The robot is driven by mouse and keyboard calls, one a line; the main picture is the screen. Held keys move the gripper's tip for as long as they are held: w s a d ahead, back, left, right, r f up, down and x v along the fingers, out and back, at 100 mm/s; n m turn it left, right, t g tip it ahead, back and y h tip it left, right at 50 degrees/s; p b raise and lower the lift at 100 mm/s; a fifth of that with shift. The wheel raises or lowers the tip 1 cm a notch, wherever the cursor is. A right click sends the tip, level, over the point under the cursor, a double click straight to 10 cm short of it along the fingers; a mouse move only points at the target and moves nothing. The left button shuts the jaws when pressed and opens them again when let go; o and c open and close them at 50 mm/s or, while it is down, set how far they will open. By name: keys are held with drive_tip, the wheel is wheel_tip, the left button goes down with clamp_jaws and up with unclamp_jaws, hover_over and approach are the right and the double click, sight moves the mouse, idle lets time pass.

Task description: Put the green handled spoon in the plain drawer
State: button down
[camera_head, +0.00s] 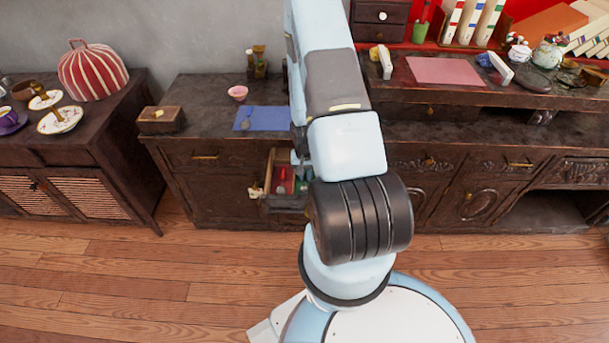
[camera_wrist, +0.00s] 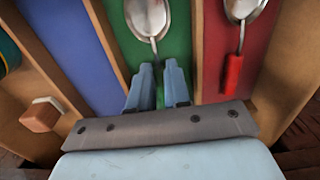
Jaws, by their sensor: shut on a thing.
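In the wrist view my gripper (camera_wrist: 160,70) is closed over the green section of an open drawer. The fingers are shut on a spoon (camera_wrist: 148,16); its metal bowl and stem show just beyond the fingertips. I cannot tell which drawer is the plain one; a closed drawer (camera_head: 178,158) with a brass pull is at left.
A red-handled spoon (camera_wrist: 233,75) lies in the red section beside my gripper; wooden dividers (camera_wrist: 197,50) separate the sections. A blue section (camera_wrist: 75,50) is at left. On the counter are a blue mat (camera_head: 270,118) with a spoon, a pink bowl (camera_head: 238,93) and a wooden box (camera_head: 160,121).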

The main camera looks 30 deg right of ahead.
drive_tip(key=c, duration=1.1)
unclamp_jaws()
drive_tip(key=shift+r, duration=0.1)
wheel_tip(320, 180, up, 12)
wheel_tip(320, 180, up, 13)
drive_tip(key=n+t, duration=0.1)
hover_over(305, 178)
drive_tip(key=w+a, duration=0.3)
drive_tip(key=s+a+r+n+t, duration=0.1)
drive_tip(key=a+r, duration=0.1)
drive_tip(key=r, duration=0.5)
drive_tip(key=s+a+r+n, duration=0.1)
drive_tip(key=s+a+r, duration=0.15)
drive_tip(key=r, duration=0.55)
drive_tip(key=s+a+r+n+t, duration=0.1)
drive_tip(key=s+a+r, duration=0.3)
drive_tip(key=s+r, duration=0.4)
drive_tip(key=s+a+r+n+t, duration=0.2)
drive_tip(key=s+a+r, duration=0.2)
drive_tip(key=s+r, duration=0.4)
drive_tip(key=shift+s+a+r+n, duration=0.2)
drive_tip(key=shift+a+r+n, duration=0.2)
drive_tip(key=shift+r, duration=0.25)
drive_tip(key=shift+d, duration=0.1)
